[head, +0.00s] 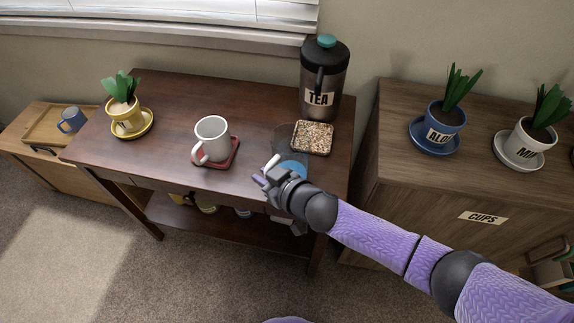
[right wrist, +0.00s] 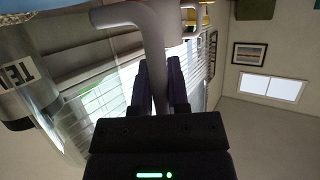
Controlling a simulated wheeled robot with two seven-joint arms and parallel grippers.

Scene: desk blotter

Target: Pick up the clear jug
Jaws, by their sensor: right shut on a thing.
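The clear jug (head: 284,142) is see-through, with a blue area low in it and a pale handle (head: 271,162). It is at the right front of the dark wooden table, partly hidden by my right gripper (head: 264,177). In the right wrist view the thick grey handle (right wrist: 147,32) passes between the two dark fingers of my right gripper (right wrist: 160,85), which are shut on it. I cannot tell whether the jug's base touches the table. My left gripper is not in view.
A yellow plant pot (head: 125,117) is farther left.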

